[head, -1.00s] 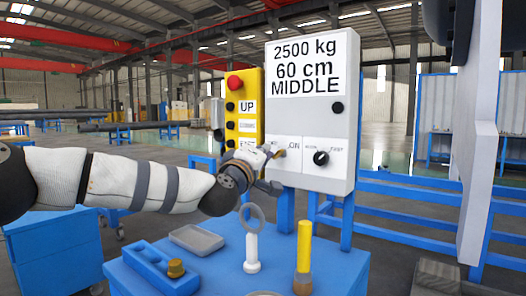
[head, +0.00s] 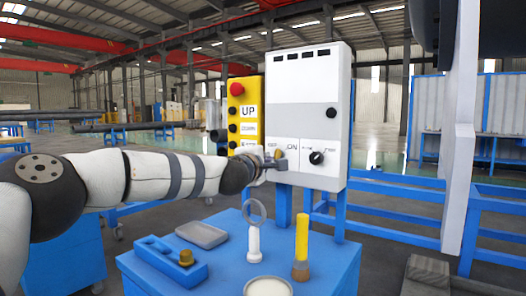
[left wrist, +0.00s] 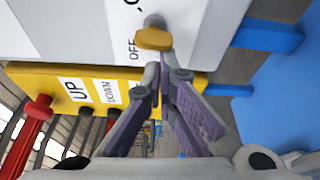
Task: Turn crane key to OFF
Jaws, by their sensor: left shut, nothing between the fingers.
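The crane key (head: 279,154) is a small yellow-brass handle at the lower left of the white control box (head: 311,105). In the left wrist view the key (left wrist: 154,39) is close up, with the OFF label beside it and part of another label at the top edge. My left gripper (head: 277,162) is at the key in the head view and partly covers the switch area. In the left wrist view my left gripper (left wrist: 165,68) is shut and empty, its tips right beside the key; whether they touch it I cannot tell. My right gripper is not in view.
A yellow button panel (head: 242,120) with a red knob stands left of the box. A black selector (head: 316,158) is to the key's right.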

